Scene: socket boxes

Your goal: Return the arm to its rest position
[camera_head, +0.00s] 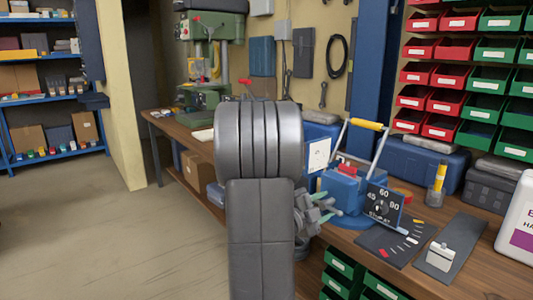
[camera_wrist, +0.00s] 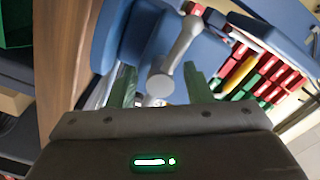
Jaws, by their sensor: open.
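My grey arm (camera_head: 262,240) stands upright in the middle of the head view and hides part of the bench. My gripper (camera_head: 322,208) shows just right of it, beside the left side of a blue machine (camera_head: 345,188). In the wrist view, my gripper (camera_wrist: 158,72) has its two green fingers apart. A grey rod with a round end (camera_wrist: 162,84) shows between or beyond the fingers, against a blue body (camera_wrist: 130,35). I see nothing clamped. Whether the fingers touch the rod cannot be told.
The machine has a lever with a yellow handle (camera_head: 367,124) and a dial plate (camera_head: 381,204). It stands on a wooden bench (camera_head: 450,270). Red and green bins (camera_head: 446,102) hang behind. A green drill press (camera_head: 212,60) stands at the back. Open floor (camera_head: 110,245) lies left.

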